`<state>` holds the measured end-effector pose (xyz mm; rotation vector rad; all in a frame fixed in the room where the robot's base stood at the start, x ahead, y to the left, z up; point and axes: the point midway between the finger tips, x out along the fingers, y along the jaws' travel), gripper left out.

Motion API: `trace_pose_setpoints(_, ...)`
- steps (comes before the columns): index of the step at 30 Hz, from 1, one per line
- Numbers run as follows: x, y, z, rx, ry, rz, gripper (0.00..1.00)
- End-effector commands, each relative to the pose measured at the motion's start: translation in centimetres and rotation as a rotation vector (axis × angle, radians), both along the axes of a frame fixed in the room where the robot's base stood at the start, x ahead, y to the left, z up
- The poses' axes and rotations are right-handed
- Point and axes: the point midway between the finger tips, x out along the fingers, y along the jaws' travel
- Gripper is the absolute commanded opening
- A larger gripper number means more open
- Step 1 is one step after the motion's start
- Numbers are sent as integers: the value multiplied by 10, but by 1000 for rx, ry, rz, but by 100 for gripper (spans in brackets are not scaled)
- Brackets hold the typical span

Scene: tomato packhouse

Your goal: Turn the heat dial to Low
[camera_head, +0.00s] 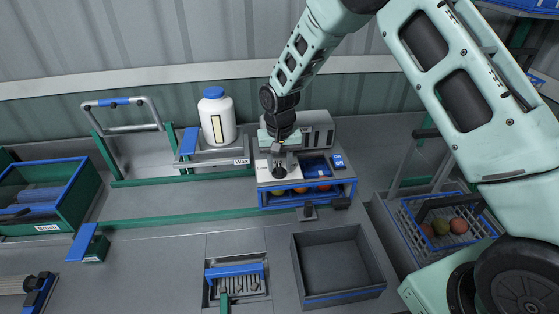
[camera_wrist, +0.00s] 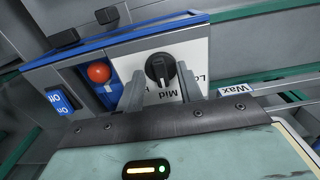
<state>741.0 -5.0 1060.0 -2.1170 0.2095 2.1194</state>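The heat dial (camera_wrist: 159,68) is a round black knob on a white panel (camera_wrist: 140,62), which shows upside down in the wrist view. The word Mid is beside it, with part of Low to the right and an H to the left. A pale mark on the knob seems to face Mid. My gripper (camera_wrist: 161,88) is open, with one finger on each side of the dial's lower part; I cannot tell whether they touch it. In the head view my gripper (camera_head: 279,154) is above the dial (camera_head: 279,172) on the blue-trimmed unit (camera_head: 306,200).
A red button (camera_wrist: 99,73) and a blue On/Off switch (camera_wrist: 61,101) sit left of the dial in the wrist view. A white bottle (camera_head: 216,118) stands by the Wax label (camera_head: 241,162). An empty grey bin (camera_head: 338,296) is in front, and a tomato crate (camera_head: 410,208) is right.

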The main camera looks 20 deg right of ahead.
Motion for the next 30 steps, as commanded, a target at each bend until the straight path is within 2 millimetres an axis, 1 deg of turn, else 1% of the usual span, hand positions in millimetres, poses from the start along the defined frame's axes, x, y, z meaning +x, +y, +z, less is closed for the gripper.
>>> trace_pose_setpoints(5, 0, 0, -8, 0, 0, 0, 36)
trace_pose_setpoints(12, 0, 0, -9, 0, -1, 0, 36)
trace_pose_setpoints(13, 0, 0, -9, 0, -1, 0, 31)
trace_pose_setpoints(16, 0, 0, -9, 0, -1, 0, 3)
trace_pose_setpoints(17, 0, 0, -9, 0, -1, 0, 0)
trace_pose_setpoints(25, 0, 0, -9, 0, -1, 12, 0)
trace_pose_setpoints(30, 0, 0, -10, 1, -2, 63, 0)
